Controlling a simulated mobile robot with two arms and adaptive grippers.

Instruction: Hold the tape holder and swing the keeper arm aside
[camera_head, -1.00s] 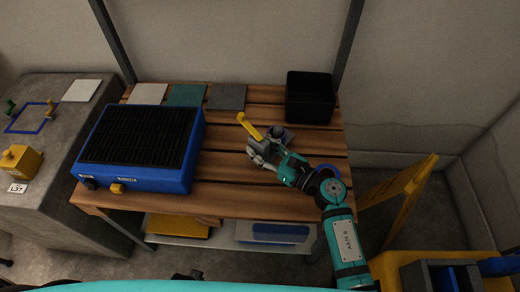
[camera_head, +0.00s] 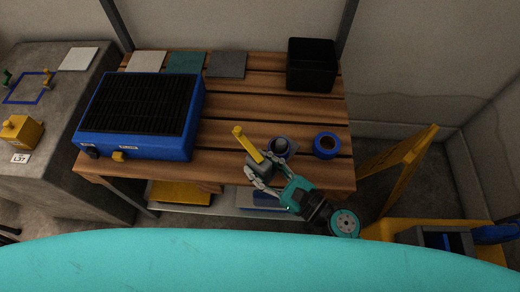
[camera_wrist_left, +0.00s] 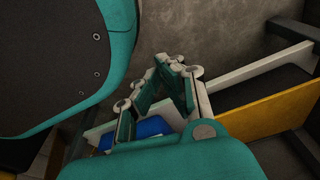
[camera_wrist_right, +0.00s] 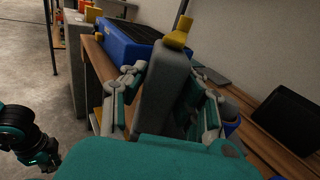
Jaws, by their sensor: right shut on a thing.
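The tape holder (camera_head: 259,166) is a grey body with a round grey hub (camera_head: 279,146) at its right side and a long yellow keeper arm (camera_head: 247,143). It is near the front edge of the wooden table; I cannot tell whether it touches the top. My right gripper (camera_head: 255,172) is shut on the grey body. In the right wrist view the grey body (camera_wrist_right: 163,92) stands between the fingers, with a yellow part (camera_wrist_right: 179,34) at its top. My left gripper (camera_wrist_left: 165,72) shows only in the left wrist view, its fingertips together and empty.
A blue tape roll (camera_head: 326,145) lies right of the holder on the table (camera_head: 228,133). A blue grill-topped unit (camera_head: 140,115) stands at left. A black bin (camera_head: 311,64) and flat tiles (camera_head: 227,65) are at the back. A yellow frame (camera_head: 405,165) stands right of the table.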

